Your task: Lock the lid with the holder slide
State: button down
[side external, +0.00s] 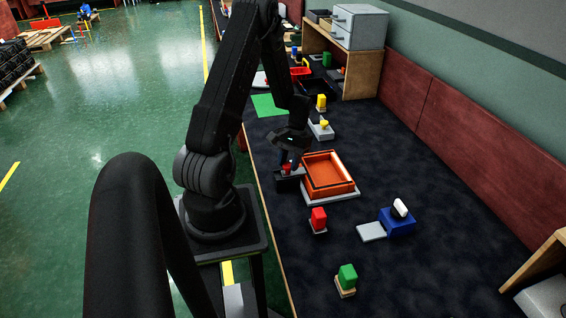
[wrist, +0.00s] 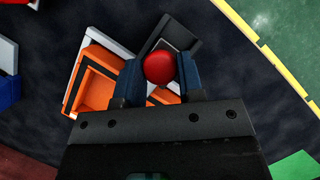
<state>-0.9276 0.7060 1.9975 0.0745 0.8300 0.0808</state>
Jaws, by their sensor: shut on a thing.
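An orange box (side external: 332,172) with a recessed top sits on a white base plate (side external: 345,196) on the dark table; it also shows in the wrist view (wrist: 96,88). A black block with a red knob (wrist: 159,67) lies against the box's left side in the side view; I take it as the holder slide (side external: 286,184). My gripper (side external: 289,162) is above it, its two blue fingers (wrist: 160,78) shut on the red knob from both sides. The lid cannot be told apart from the box. The fingers and knob hide part of the block.
A red block (side external: 319,220), a green block (side external: 347,279) and a blue holder (side external: 397,222) with a white piece stand nearer the camera. The table's left edge is close.

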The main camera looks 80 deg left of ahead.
jog(key=shift+w, duration=0.8)
jog(key=c, duration=0.8)
grip_release()
jog(key=shift+o, duration=0.2)
jog(key=v, duration=1.4)
